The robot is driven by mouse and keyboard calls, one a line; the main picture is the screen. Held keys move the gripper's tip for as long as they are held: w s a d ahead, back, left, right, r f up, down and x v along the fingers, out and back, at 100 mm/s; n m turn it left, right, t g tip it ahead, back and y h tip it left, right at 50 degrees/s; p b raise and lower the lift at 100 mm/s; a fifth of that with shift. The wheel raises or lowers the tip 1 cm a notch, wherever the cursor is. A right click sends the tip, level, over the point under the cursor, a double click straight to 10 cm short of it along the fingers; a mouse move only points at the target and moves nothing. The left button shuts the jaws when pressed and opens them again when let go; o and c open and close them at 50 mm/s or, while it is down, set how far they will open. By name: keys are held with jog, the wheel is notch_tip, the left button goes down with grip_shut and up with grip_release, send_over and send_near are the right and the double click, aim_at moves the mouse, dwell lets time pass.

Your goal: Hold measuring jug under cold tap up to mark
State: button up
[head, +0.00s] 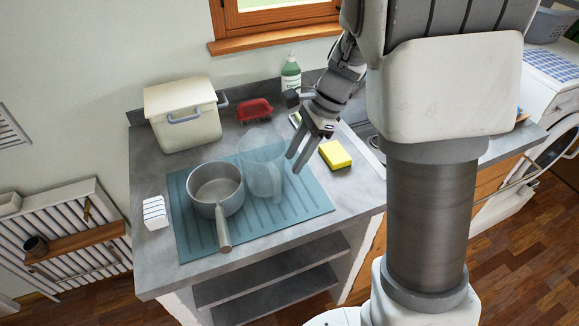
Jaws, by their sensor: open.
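The measuring jug (262,165) is a clear, see-through vessel standing upright on the teal ribbed mat (299,208), just right of the grey saucepan. Its handle seems to face the front right; any mark on it is too faint to make out. My gripper (297,162) is open and empty, pointing down just right of the jug. I cannot tell whether a finger touches the jug. A tap cannot be made out; the sink area (372,143) is mostly hidden behind my arm and column.
The grey saucepan (216,188) stands left of the jug, handle toward the front. A yellow sponge (335,154) lies right of my gripper. Behind are a cream lidded bin (184,115), a red brush-like item (254,110) and a green bottle (291,75).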

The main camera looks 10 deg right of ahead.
jog(key=s+d+r+n+t+h, duration=0.2)
jog(key=s+r+n, duration=0.4)
jog(key=s, duration=0.3)
jog(key=s+d+r+n+t+h, duration=0.2)
jog(key=s+d+r+n+t, duration=0.2)
jog(key=s+n, duration=0.5)
notch_tip(320, 180, up, 2)
jog(key=shift+s+d+r+h, duration=0.1)
jog(key=shift+s+d+h, duration=0.1)
jog(key=shift+h, duration=0.2)
jog(key=shift+o, duration=0.3)
jog(key=shift+d, duration=0.1)
